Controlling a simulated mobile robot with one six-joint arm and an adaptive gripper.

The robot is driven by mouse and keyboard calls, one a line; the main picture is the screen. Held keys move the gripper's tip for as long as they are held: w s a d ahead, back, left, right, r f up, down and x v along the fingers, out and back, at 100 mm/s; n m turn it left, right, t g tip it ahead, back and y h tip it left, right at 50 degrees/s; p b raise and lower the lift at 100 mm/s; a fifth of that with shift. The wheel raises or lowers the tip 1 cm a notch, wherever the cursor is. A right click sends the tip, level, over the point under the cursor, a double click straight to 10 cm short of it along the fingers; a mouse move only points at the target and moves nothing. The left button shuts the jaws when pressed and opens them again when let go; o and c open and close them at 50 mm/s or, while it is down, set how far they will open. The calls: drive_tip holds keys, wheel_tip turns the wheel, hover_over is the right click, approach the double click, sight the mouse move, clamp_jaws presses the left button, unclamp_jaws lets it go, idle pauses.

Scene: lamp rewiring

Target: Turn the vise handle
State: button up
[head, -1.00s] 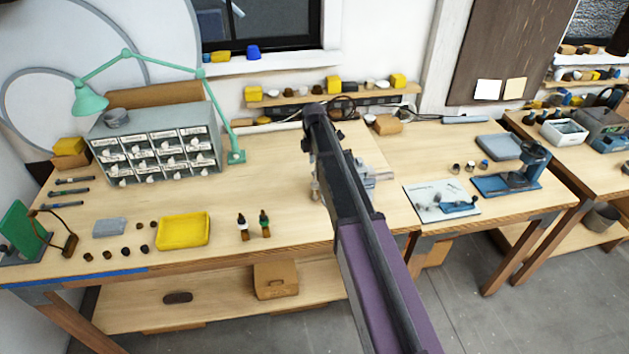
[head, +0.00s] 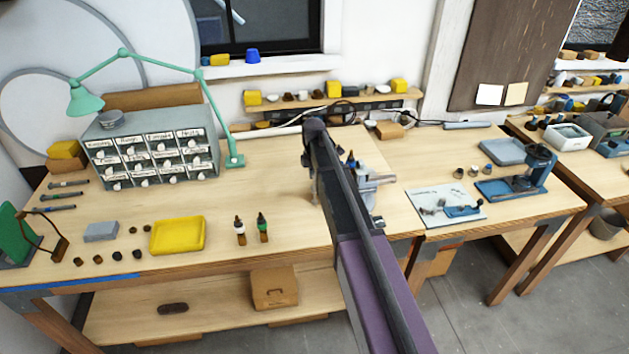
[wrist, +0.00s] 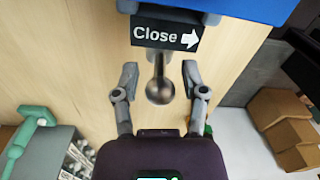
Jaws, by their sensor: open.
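The vise (head: 372,180) stands on the main bench, mostly hidden behind my arm in the head view. In the wrist view the vise body (wrist: 235,8) is a blue edge at the top. Below it is a black label (wrist: 165,35) reading "Close" with an arrow to the right. The vise handle (wrist: 160,88) is a dark metal rod with a ball end, pointing toward me. My gripper (wrist: 157,76) is open, one finger on each side of the handle, with a visible gap on both sides. In the head view the fingers are mostly hidden.
A yellow tray (head: 178,235) and two small bottles (head: 251,228) stand left of the vise. A drawer cabinet (head: 150,155) with a green lamp (head: 122,52) is at the back left. A white board with blue tools (head: 445,205) lies to the right. The bench between cabinet and vise is clear.

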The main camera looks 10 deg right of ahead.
clamp_jaws()
